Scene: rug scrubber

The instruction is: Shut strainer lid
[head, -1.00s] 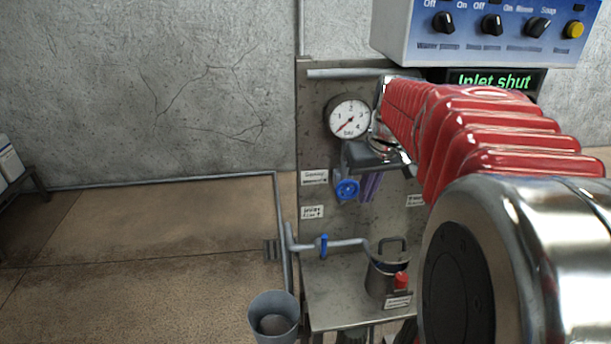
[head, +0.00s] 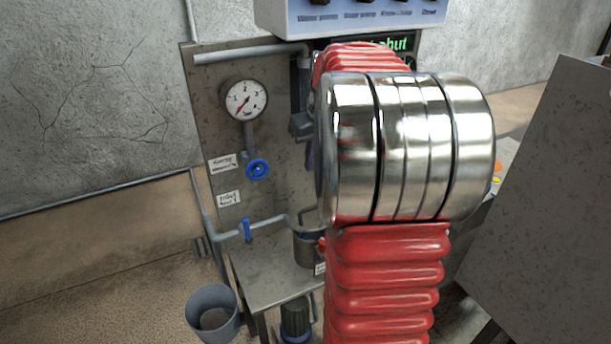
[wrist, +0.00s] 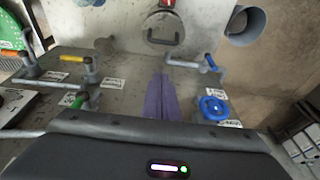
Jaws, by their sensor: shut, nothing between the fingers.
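The strainer (head: 306,249) is a grey metal pot on the steel bench, partly hidden by my arm in the head view. A dark loop handle stands at its top, and a red knob is at its side. In the wrist view the strainer (wrist: 160,20) shows near the top edge as a round grey shape with a dark handle. I cannot tell how far its lid stands open. My gripper (wrist: 161,98) has its purple fingers together and empty, apart from the strainer. In the head view my arm hides most of it.
A blue valve wheel (head: 257,169) and a pressure gauge (head: 244,99) are on the back panel. A pipe with a blue lever (head: 246,230) runs to the strainer. A grey bucket (head: 212,313) stands on the floor at left. A large dark cabinet (head: 545,200) is at right.

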